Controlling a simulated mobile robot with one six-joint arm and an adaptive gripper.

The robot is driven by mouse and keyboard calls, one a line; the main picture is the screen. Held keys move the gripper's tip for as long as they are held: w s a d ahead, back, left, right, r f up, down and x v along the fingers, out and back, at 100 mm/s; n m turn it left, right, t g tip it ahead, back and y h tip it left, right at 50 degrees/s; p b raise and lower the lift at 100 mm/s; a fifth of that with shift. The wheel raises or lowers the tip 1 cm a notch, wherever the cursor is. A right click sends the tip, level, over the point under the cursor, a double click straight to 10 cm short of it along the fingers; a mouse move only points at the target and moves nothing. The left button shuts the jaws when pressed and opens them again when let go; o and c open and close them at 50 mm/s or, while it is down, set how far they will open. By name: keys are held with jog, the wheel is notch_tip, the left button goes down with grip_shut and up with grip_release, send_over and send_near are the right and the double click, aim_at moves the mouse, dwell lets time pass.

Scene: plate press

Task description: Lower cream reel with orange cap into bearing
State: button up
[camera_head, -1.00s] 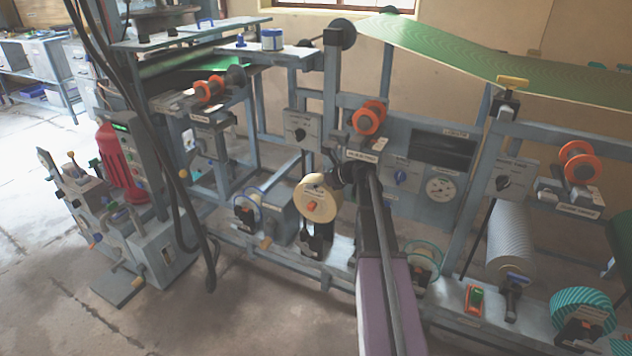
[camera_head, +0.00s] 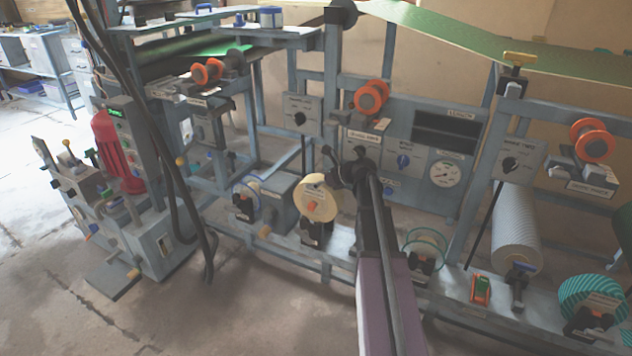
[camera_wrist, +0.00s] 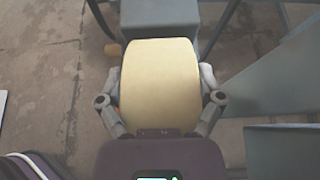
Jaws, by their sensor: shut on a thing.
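The cream reel (camera_head: 320,197) with an orange cap (camera_head: 311,207) is left of my arm in the head view. My gripper (camera_head: 345,170) is shut on it; in the wrist view, the fingers of my gripper (camera_wrist: 160,100) grip the reel (camera_wrist: 160,75) from both sides. A dark bearing stand (camera_head: 316,232) shows directly below the reel on the machine's lower rail. The reel's lower edge is at or just above the stand; I cannot tell whether it is seated. The far side of the reel is hidden.
A blue-handled white reel (camera_head: 248,195) and a grey box (camera_head: 285,205) are to the left. Orange reels (camera_head: 371,98) sit higher on the frame.

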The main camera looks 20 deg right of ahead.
jog(key=shift+f+b, duration=3.5)
jog(key=shift+f, duration=0.2)
jog(key=o, duration=1.1)
jog(key=shift+c, duration=0.2)
jog(key=shift+r, duration=0.1)
